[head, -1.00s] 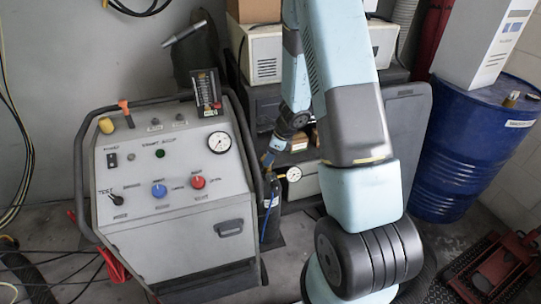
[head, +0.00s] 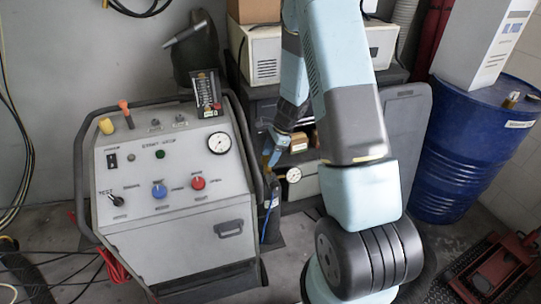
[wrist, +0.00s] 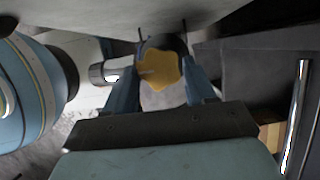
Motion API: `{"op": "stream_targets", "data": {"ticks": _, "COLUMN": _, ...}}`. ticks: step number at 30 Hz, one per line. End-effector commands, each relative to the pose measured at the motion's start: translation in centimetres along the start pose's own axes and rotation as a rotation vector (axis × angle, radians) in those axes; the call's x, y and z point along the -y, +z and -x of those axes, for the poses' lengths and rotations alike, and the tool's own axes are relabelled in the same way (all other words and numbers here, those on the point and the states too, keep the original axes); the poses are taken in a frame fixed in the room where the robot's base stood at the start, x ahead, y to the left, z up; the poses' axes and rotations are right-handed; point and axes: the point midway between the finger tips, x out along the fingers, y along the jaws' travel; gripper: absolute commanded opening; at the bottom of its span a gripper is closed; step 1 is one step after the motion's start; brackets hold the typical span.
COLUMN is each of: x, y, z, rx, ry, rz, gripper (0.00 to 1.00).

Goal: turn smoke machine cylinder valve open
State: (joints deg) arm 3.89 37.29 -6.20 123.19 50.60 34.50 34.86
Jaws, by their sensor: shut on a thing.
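The smoke machine's gas cylinder (head: 271,222) stands upright, dark and slim, just right of the grey console. Its valve knob (wrist: 160,70) is yellow-orange with a lobed rim and shows in the wrist view between my two blue fingers. My gripper (wrist: 160,82) is shut on the knob, one finger on each side. In the head view my gripper (head: 268,161) is small at the cylinder's top, and the knob is mostly hidden there. A metal fitting (wrist: 103,73) shows left of the knob. A round white gauge (head: 293,175) sits right of the cylinder top.
The grey console (head: 175,190) with its tubular frame stands close on the left of the cylinder. Shelves with boxes and white equipment (head: 262,58) are behind. A blue drum (head: 455,150) is at right. A blue hose (head: 267,225) runs down beside the cylinder.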

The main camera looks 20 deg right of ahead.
Motion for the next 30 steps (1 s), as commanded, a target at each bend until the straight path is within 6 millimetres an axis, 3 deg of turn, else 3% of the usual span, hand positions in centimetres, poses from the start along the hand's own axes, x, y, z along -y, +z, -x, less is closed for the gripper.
{"op": "stream_targets", "data": {"ticks": 13, "x": 0.19, "y": -0.06, "z": 0.09, "rx": -0.002, "ry": 0.0, "rz": 0.011, "gripper": 0.24}}
{"op": "stream_targets", "data": {"ticks": 14, "x": 0.19, "y": -0.05, "z": 0.09, "rx": -0.002, "ry": 0.0, "rz": 0.011, "gripper": 0.58}}
{"op": "stream_targets", "data": {"ticks": 15, "x": 0.19, "y": -0.05, "z": 0.09, "rx": -0.002, "ry": 0.0, "rz": 0.011, "gripper": 0.62}}
{"op": "stream_targets", "data": {"ticks": 21, "x": 0.11, "y": 0.01, "z": 0.04, "rx": -0.001, "ry": 0.002, "rz": 0.011, "gripper": 0.8}}
{"op": "stream_targets", "data": {"ticks": 30, "x": 0.09, "y": 0.04, "z": 0.28, "rx": -0.001, "ry": 0.002, "rz": 0.011, "gripper": 0.8}}
